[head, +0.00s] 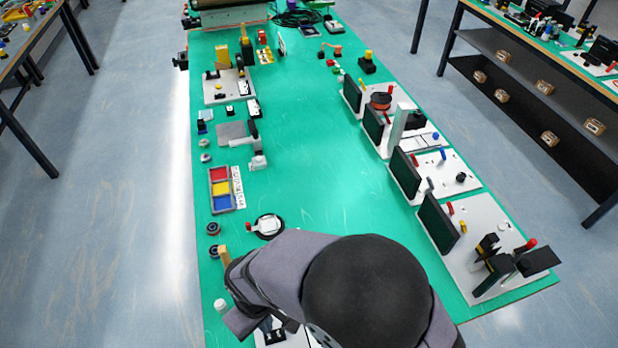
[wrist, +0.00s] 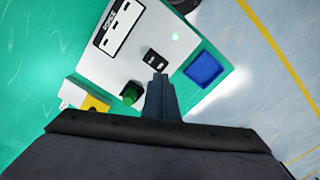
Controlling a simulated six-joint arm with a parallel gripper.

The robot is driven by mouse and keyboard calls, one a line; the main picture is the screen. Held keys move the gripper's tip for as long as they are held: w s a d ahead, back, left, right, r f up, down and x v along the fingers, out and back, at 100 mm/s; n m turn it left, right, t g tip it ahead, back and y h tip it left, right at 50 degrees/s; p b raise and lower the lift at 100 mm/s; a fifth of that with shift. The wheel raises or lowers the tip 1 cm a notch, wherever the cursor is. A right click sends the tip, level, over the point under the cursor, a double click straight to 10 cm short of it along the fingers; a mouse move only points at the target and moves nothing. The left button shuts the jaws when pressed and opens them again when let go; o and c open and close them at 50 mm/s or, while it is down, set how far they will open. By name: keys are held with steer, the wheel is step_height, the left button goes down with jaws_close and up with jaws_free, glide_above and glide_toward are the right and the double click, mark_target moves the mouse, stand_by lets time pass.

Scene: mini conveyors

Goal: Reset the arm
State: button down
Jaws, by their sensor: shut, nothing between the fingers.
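My gripper (wrist: 161,80) is shut and empty in the wrist view. Its fingertips are over a white panel (wrist: 105,72), close to a small black double switch (wrist: 154,60); whether they touch it I cannot tell. In the head view my arm spans the near end of the green table (head: 310,150) and hides most of the panel and the fingertips.
A tray with red, yellow and blue sections (head: 221,189) and a round black-and-white device (head: 267,226) lie beyond my arm. White stations with dark screens (head: 438,222) line the right side. The table's middle is clear. A yellow part (wrist: 95,104) sits left of the panel.

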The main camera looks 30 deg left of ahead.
steer(key=w+d+r+m, duration=0.4)
steer(key=w+d, duration=0.4)
steer(key=d, duration=0.1)
steer(key=w+d+r+m, duration=0.3)
steer(key=w+d, duration=0.5)
steer(key=s+d+r+m, duration=0.15)
steer(key=d+m, duration=0.25)
steer(key=d, duration=0.6)
steer(key=s+d+r+m, duration=0.15)
steer(key=d+m, duration=0.25)
steer(key=d, duration=0.6)
step_height(320, 180, down, 22)
steer(key=w+b, duration=0.1)
steer(key=b, duration=2.2)
